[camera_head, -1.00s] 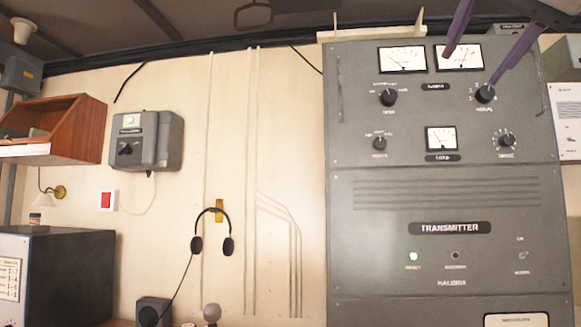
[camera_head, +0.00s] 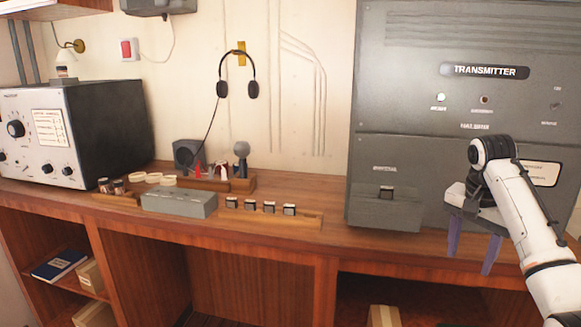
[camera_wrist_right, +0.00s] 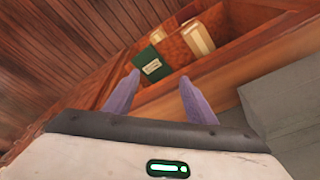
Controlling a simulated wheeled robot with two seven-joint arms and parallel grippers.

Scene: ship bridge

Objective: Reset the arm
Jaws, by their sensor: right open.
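My right gripper (camera_head: 472,258) is at the right of the head view, in front of the counter's front edge and below the transmitter. Its two purple fingers point down and stand apart with nothing between them. In the right wrist view the same open fingers (camera_wrist_right: 158,80) show over a shelf with a green book (camera_wrist_right: 151,64). The white right arm comes in from the lower right. My left gripper is in no view.
The wooden counter (camera_head: 330,228) carries a grey box (camera_head: 180,203), several small dark-topped blocks, and a radio set (camera_head: 75,130). The transmitter cabinet (camera_head: 445,105) stands close behind my right gripper. Open shelves lie below. A headset (camera_head: 238,72) hangs on the wall.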

